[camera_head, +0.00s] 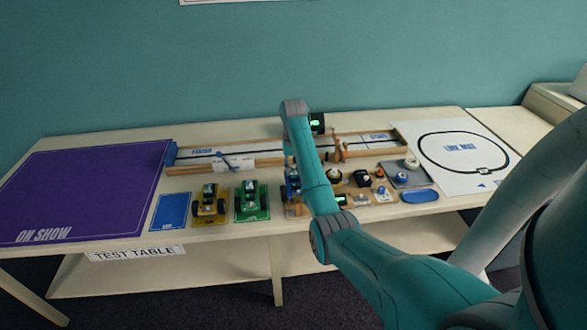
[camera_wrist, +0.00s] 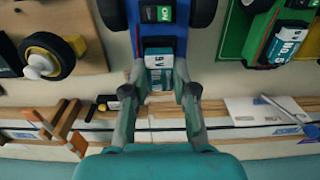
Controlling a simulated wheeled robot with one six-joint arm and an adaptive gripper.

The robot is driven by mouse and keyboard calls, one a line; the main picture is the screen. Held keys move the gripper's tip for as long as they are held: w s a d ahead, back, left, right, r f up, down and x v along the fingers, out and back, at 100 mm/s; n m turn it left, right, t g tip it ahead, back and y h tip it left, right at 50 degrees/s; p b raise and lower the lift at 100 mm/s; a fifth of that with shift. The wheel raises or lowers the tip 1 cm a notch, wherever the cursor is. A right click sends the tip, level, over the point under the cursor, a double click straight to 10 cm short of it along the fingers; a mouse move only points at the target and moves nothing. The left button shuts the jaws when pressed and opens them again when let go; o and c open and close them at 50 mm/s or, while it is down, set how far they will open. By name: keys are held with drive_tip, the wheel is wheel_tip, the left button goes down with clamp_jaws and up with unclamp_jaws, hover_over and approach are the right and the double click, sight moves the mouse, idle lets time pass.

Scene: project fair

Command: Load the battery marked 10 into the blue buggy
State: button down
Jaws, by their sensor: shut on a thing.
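The blue buggy (camera_wrist: 163,30) is at the top middle of the wrist view, with black wheels and a small dark panel with green lettering. In the head view the blue buggy (camera_head: 291,182) is partly hidden behind my arm. My gripper (camera_wrist: 159,70) is shut on a teal-and-white battery (camera_wrist: 159,60) at the near end of the buggy's body in the wrist view. I cannot read its number clearly, nor tell whether it is seated in the buggy or just above it.
The green buggy (camera_head: 251,202) stands left of the blue one and carries a battery (camera_wrist: 286,44) that seems marked No.6. The yellow buggy (camera_head: 209,203) is further left. A wooden-railed track (camera_head: 240,155) runs behind. Several small parts lie to the right. The purple mat (camera_head: 85,190) is clear.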

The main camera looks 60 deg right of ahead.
drive_tip(key=shift+f, duration=0.6)
idle(1.8)
drive_tip(key=shift+c, duration=2.2)
unclamp_jaws()
